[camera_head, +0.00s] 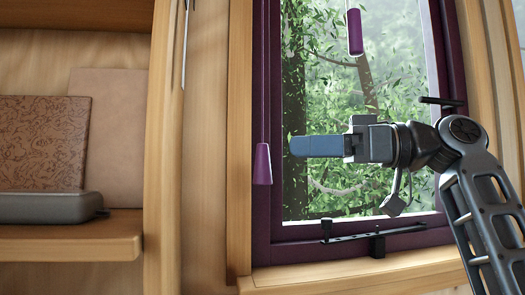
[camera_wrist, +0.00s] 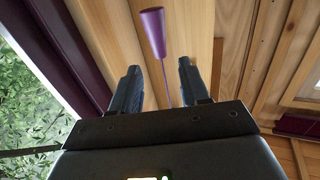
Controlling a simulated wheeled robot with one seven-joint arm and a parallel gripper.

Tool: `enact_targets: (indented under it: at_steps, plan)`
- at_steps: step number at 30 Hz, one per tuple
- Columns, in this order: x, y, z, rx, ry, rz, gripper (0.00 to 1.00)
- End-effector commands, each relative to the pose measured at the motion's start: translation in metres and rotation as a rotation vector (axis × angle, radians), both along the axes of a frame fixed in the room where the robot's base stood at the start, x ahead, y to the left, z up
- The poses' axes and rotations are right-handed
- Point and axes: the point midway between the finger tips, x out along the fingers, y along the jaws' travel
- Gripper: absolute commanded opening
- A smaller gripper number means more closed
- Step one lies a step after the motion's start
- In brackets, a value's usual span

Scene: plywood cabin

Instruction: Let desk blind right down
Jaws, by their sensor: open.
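A purple cone-shaped pull (camera_head: 262,165) hangs on a thin cord at the left side of the window. A second, cylindrical purple pull (camera_head: 354,32) hangs in front of the glass near the top. No blind fabric shows in either view. My gripper (camera_head: 292,146) is open and points left, its blue fingertips a little right of the cone pull and slightly higher in the picture. In the wrist view, the cone pull (camera_wrist: 153,32) appears beyond the gap between my fingers (camera_wrist: 158,66), and its cord runs across that gap. I cannot tell the exact depth between them.
The purple window frame (camera_head: 262,230) has a black stay bar (camera_head: 360,238) along its bottom and a wooden sill (camera_head: 350,272) below. At left, a wooden shelf (camera_head: 70,245) holds a grey case (camera_head: 45,205) and brown boards (camera_head: 40,140).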

Motion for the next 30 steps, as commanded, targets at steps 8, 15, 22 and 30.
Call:
enact_targets:
  at_steps: [8, 15, 22, 30]
  plan:
    - [0.004, 0.040, 0.001, -0.001, 0.001, 0.004, 0.45]
    - [0.008, 0.068, 0.000, 0.001, 0.001, 0.001, 0.45]
    - [0.009, 0.074, -0.001, 0.000, 0.001, -0.001, 0.45]
    - [0.008, 0.074, 0.000, 0.001, 0.001, -0.001, 0.34]
